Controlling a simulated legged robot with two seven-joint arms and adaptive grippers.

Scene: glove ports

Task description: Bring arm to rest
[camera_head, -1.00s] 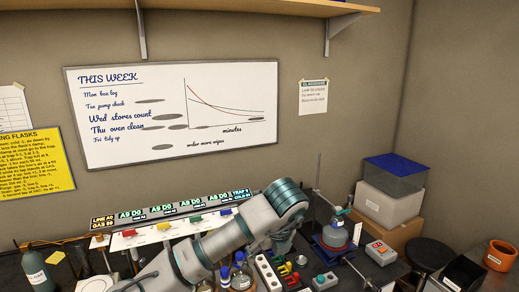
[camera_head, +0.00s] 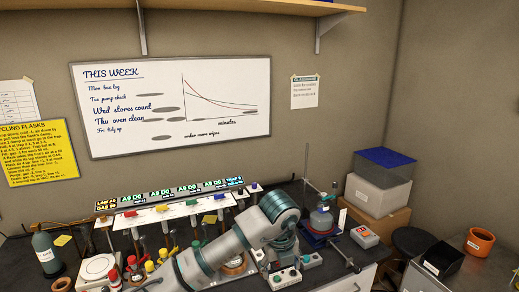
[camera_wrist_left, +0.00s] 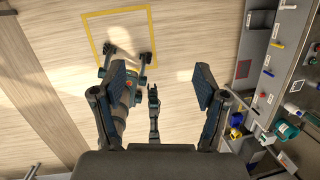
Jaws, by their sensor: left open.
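My left arm (camera_head: 215,255) rises from the bottom of the head view and bends at a grey and teal joint (camera_head: 280,208) in front of the bench. Its fingers cannot be made out there. In the left wrist view my left gripper (camera_wrist_left: 162,78) has its two dark fingers spread wide, with nothing between them. Beyond them lies a pale wooden floor (camera_wrist_left: 205,30) with a yellow outlined square (camera_wrist_left: 115,11). Grey and dark machine parts partly cover this square. My right gripper cannot be made out in either view.
The dark bench (camera_head: 330,268) holds a rack of valves (camera_head: 175,212), a flask on a stand (camera_head: 321,220) and a dark bottle (camera_head: 46,253). White and brown boxes (camera_head: 375,195) stand at right, near a black stool (camera_head: 412,240) and orange pot (camera_head: 480,241). Bench items also show in the wrist view (camera_wrist_left: 265,135).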

